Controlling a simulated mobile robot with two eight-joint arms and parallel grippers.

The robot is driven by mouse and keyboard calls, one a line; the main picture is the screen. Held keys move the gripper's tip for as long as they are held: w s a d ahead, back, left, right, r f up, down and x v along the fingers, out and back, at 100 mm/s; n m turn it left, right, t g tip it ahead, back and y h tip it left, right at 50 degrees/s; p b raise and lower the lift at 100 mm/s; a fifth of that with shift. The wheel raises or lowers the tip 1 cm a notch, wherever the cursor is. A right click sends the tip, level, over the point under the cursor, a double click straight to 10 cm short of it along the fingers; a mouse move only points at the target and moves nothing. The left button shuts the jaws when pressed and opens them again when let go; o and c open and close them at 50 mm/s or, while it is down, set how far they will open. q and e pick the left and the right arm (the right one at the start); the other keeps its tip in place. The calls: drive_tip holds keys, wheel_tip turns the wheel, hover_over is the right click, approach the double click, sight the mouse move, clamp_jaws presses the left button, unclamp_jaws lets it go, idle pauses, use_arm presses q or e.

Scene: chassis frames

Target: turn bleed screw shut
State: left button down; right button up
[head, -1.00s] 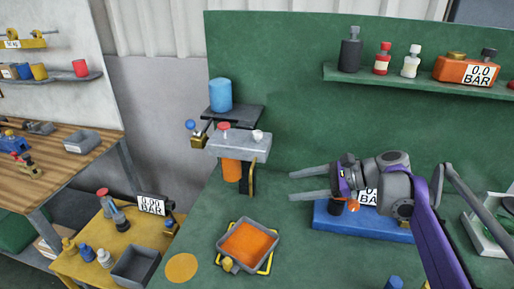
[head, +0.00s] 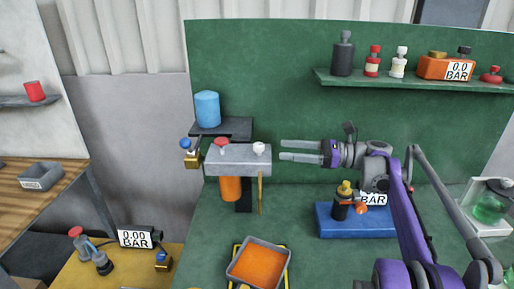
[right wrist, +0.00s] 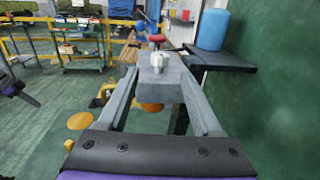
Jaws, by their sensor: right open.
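A grey block (head: 232,160) stands above the green bench. A white knob (head: 259,148), perhaps the bleed screw, sits on top at its right end, with a red knob (head: 222,142) to its left. A brass fitting with a blue knob (head: 190,154) is at the block's left end. My right gripper (head: 281,150) is open and empty, its fingers level and pointing left, just right of the white knob. In the right wrist view the white knob (right wrist: 162,58) appears ahead between the open fingers, apart from both.
An orange cylinder (head: 230,188) hangs under the block. A blue cylinder (head: 207,108) stands on a dark shelf behind it. A tray of orange liquid (head: 258,264) lies below on the bench. A blue base with a gauge (head: 352,224) stands below my right arm.

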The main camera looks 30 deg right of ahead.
sight(260, 144)
drive_tip(key=x, duration=0.8)
drive_tip(key=shift+a, duration=0.2)
clamp_jaws()
